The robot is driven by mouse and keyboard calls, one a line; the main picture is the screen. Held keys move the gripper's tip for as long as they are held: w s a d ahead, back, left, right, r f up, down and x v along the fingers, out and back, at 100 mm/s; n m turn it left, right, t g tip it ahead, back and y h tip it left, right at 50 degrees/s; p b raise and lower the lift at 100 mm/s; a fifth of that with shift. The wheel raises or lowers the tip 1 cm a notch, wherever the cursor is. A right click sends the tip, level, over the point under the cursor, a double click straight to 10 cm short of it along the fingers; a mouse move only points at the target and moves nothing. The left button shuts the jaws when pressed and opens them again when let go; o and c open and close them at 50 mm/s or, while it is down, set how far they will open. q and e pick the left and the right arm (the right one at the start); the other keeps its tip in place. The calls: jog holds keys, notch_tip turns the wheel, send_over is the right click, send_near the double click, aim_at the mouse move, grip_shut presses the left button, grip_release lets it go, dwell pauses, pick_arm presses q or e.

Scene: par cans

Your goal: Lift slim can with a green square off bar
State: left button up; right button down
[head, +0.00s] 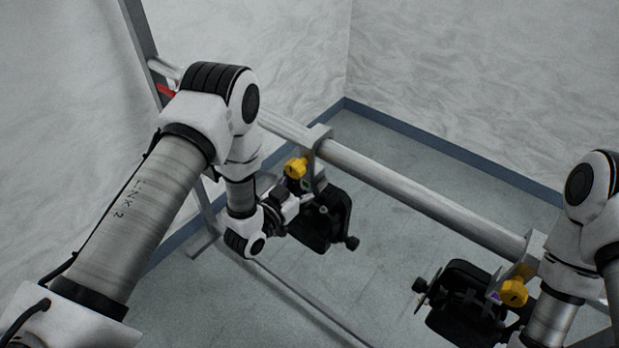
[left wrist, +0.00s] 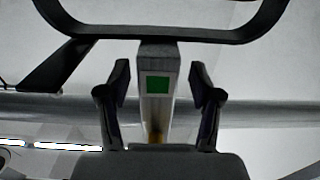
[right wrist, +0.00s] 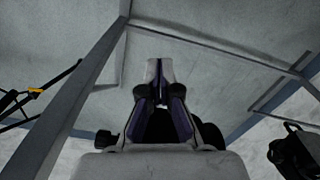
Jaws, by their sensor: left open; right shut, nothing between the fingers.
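The can with the green square is a dark, slim can (head: 325,218) hanging from the bar (head: 400,193) by a grey clamp (head: 320,142) with a yellow knob (head: 296,167). In the left wrist view the green square (left wrist: 157,86) is on the grey clamp post, below the dark yoke (left wrist: 165,36). My left gripper (head: 293,203) is open beside this can; in the left wrist view its fingers stand on either side of the post, with gaps visible. My right gripper (right wrist: 160,92) is shut and empty; its fingertips are not clear in the head view.
A second dark can (head: 465,302) with a yellow knob (head: 514,292) hangs at the right end of the bar, close to my right arm. A grey upright (head: 142,40) stands at the left. A lower rail (head: 300,300) crosses the floor. Walls meet behind the bar.

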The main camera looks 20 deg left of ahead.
pick_arm(q)
jog(key=shift+x, duration=1)
jog(key=shift+w+d, duration=0.2)
jog(key=shift+d, duration=0.1)
jog(key=shift+s+a, duration=0.15)
jog(key=shift+a, duration=0.1)
jog(key=c, duration=0.4)
grip_shut()
jog(key=shift+r, duration=0.15)
